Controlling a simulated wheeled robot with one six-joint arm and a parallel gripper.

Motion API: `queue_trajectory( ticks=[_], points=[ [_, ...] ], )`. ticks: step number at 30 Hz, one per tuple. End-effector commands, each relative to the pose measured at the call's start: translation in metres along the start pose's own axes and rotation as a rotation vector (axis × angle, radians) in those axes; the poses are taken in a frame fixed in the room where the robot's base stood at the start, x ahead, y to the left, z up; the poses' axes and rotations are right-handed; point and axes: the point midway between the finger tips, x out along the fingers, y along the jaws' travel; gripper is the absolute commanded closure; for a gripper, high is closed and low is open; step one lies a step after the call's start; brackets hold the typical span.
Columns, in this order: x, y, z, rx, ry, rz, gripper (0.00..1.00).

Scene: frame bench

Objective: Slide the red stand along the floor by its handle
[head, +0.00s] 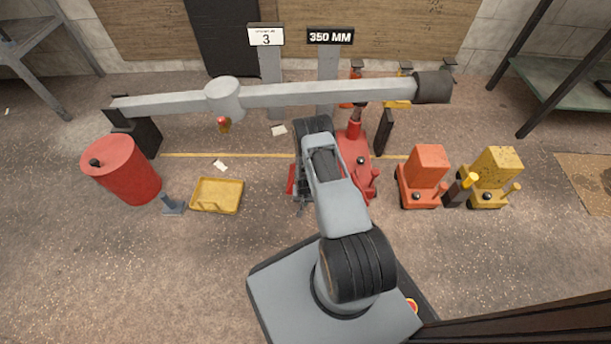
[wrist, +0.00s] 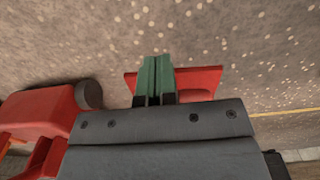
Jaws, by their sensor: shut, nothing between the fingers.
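The red stand (head: 357,160) is on the floor in the middle of the head view, partly hidden behind my arm. Part of a red body with a dark round part (wrist: 45,110) shows at the left of the wrist view. My gripper (head: 300,205) is low, left of the stand in the head view. Its green fingers (wrist: 155,65) are shut with nothing between them. A flat red piece (wrist: 198,80) shows behind and beside the fingers; I cannot tell whether they touch it. The handle is not clearly made out.
A long grey beam (head: 290,94) crosses above the floor. A red drum (head: 130,175) and a yellow tray (head: 232,190) are at left. An orange stand (head: 425,170) and a yellow stand (head: 497,172) are at right. A yellow line (head: 250,155) crosses the floor.

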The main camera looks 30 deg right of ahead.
Motion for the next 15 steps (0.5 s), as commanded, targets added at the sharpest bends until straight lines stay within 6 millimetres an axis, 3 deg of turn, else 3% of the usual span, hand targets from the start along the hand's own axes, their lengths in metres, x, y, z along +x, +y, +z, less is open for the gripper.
queue_trajectory(
  ticks=[5,15],
  points=[
    [-0.002,-0.001,-0.003,-0.001,0.01,-0.002,1.0],
    [-0.001,-0.001,0.014,0.0,0.003,-0.001,1.0]
  ],
)
